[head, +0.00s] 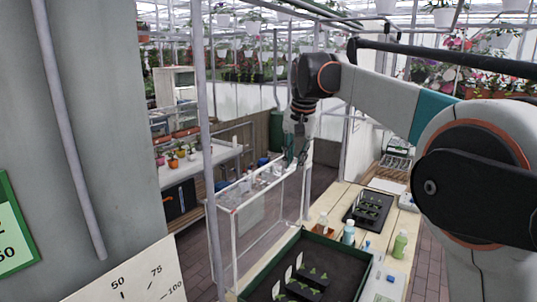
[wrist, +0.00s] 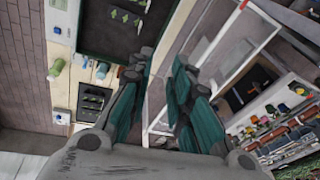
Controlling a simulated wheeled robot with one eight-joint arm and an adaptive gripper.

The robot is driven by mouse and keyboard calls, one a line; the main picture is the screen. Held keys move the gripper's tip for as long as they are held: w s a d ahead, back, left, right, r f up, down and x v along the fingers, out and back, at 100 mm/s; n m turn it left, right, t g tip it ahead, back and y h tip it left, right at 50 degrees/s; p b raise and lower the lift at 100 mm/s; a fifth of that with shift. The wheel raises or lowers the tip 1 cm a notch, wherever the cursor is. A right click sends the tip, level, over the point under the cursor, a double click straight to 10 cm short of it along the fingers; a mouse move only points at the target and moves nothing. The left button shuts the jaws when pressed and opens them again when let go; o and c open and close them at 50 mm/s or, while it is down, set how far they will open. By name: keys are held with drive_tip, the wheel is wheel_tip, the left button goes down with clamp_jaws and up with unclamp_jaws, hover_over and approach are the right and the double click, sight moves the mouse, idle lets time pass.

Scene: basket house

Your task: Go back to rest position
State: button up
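My gripper (head: 297,152) hangs from the raised arm in the middle of the head view, pointing down. It appears above a clear-walled, white-framed case (head: 234,219); how far apart they are is hard to tell. In the wrist view my gripper (wrist: 164,58) shows its two teal-padded fingers spread apart, with nothing held between them. The dark tray with seedlings (wrist: 112,28) lies beyond the fingers at the upper left of that view.
A wooden bench (head: 345,196) at right holds a green-rimmed soil tray (head: 340,246), a black seedling tray (head: 367,211), a green bottle (head: 400,244) and a white bottle (head: 348,233). A grey pillar (head: 110,120) fills the left. Brick floor (head: 323,178) shows behind the case.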

drive_tip(key=s+d+f+n+t+b, duration=0.1)
drive_tip(key=s+d+f+b, duration=0.25)
drive_tip(key=s, duration=0.35)
drive_tip(key=s+d+f+n+t+b, duration=0.1)
drive_tip(key=s+d+f+b, duration=0.1)
drive_tip(key=s+f, duration=0.35)
drive_tip(key=s+d+f+b, duration=0.2)
drive_tip(key=s+d, duration=0.1)
drive_tip(key=s, duration=0.5)
drive_tip(key=s+d+f+n+t+b, duration=0.2)
drive_tip(key=s+f+b, duration=0.4)
drive_tip(key=s+f, duration=1.2)
wheel_tip(320, 180, down, 2)
drive_tip(key=shift+d+f+n+t+h+b, duration=0.3)
drive_tip(key=shift+d+h, duration=0.1)
drive_tip(key=shift+d, duration=0.5)
drive_tip(key=shift+a, duration=0.15)
